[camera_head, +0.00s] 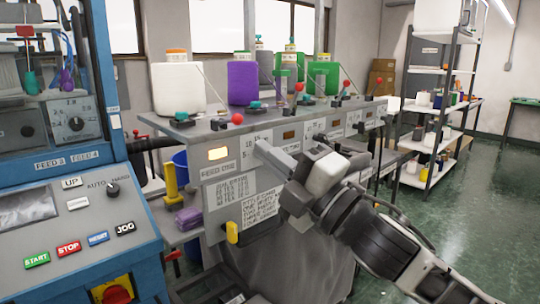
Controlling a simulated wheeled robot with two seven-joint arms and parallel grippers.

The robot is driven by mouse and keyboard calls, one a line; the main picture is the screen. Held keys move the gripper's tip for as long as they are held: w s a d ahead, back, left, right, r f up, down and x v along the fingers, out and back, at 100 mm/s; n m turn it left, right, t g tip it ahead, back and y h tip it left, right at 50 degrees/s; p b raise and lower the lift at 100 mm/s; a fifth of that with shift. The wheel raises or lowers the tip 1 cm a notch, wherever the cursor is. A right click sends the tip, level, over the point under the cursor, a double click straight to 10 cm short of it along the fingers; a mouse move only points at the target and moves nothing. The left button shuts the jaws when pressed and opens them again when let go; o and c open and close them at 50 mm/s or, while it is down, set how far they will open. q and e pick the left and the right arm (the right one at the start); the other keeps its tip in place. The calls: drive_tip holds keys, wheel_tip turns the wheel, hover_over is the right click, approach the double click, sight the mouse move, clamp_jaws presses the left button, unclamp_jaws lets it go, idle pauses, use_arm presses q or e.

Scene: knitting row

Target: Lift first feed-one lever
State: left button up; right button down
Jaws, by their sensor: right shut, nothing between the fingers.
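Levers with red ball knobs line the grey feed machine's top (205,128). The nearest red knob (238,118) sits low at the front edge; another red knob (299,87) stands higher farther along. A yellow-handled lever (232,232) sticks out lower on the machine's front. My right gripper (260,147) is shut and empty in front of the labelled panel, below and right of the nearest red knob and above the yellow handle. It hides part of the panel. My left gripper is not in view.
A blue control console (85,235) with buttons stands at the left. White (178,88), purple (242,82) and green (323,77) jugs stand on the machine. A stocked shelf (432,120) is at the back right. The green floor (480,210) at right is clear.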

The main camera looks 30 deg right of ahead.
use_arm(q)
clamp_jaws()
use_arm(e)
wheel_tip(320, 180, down, 27)
drive_tip(key=a+m+g+h, duration=0.2)
drive_tip(key=m+g+h, duration=0.3)
drive_tip(key=m, duration=0.7)
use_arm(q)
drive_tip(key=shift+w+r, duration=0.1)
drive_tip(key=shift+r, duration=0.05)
use_arm(e)
drive_tip(key=s+a+f+m+g+y, duration=0.1)
drive_tip(key=s+a+f+m+g, duration=0.2)
drive_tip(key=s+f, duration=0.3)
drive_tip(key=s+a+f+m+g+y, duration=0.1)
drive_tip(key=s+a+f+m+g, duration=0.2)
drive_tip(key=s+a+f, duration=0.3)
wheel_tip(320, 180, down, 5)
drive_tip(key=shift+a+f+m, duration=0.15)
drive_tip(key=shift+a+m, duration=0.05)
drive_tip(key=shift+m, duration=0.5)
